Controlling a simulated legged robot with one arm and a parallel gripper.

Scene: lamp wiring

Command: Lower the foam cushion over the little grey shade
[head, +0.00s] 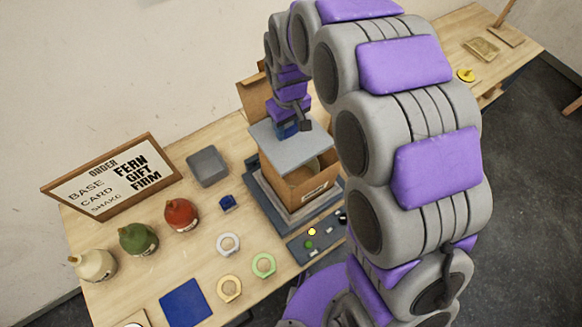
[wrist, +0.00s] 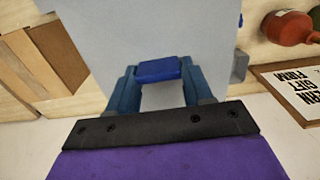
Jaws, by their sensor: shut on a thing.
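The foam cushion (head: 288,142) is a flat light grey slab; it fills much of the wrist view (wrist: 150,30). My gripper (head: 287,129) is shut on a blue grip piece (wrist: 158,71) on the slab's upper face, between its blue fingers. The slab is over the open cardboard box (head: 300,189) and covers part of its opening. Whether it touches the rim cannot be told. A rounded greyish-tan shape (head: 325,160) shows partly inside the box; I cannot tell whether it is the little grey shade. The slab hides the rest of the inside.
The box stands on a grey stepped base (head: 265,200) with a button panel (head: 312,246). An order sign (head: 112,178) stands behind.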

